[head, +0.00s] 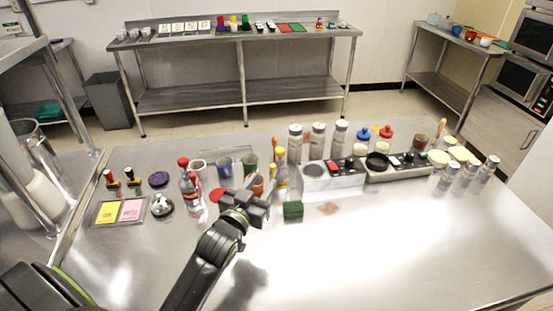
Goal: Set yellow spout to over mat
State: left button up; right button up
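A bottle with a yellow top (280,170), which looks like the yellow spout, stands upright near the middle of the steel table, just behind my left gripper. My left gripper (264,196) is low over the table in front of it, and its fingers are too small and dark to read. I cannot tell whether it touches the bottle. A flat red disc (217,195) and a small brownish flat patch (329,208) lie on the table; I cannot tell which, if either, is the mat. My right gripper is out of view.
Red-topped bottles (190,187) and cups stand left of the gripper. Shakers (318,140) and a grey unit with dark knobs (334,176) stand behind. A tray (106,219) holds yellow and pink cards. The front right table is clear.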

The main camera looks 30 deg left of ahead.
aim_at(272, 168)
pick_arm(q)
jog(key=w, duration=0.3)
jog(key=w+p, duration=0.1)
jog(key=w, duration=0.5)
jog(key=shift+w+a, duration=0.25)
grip_shut()
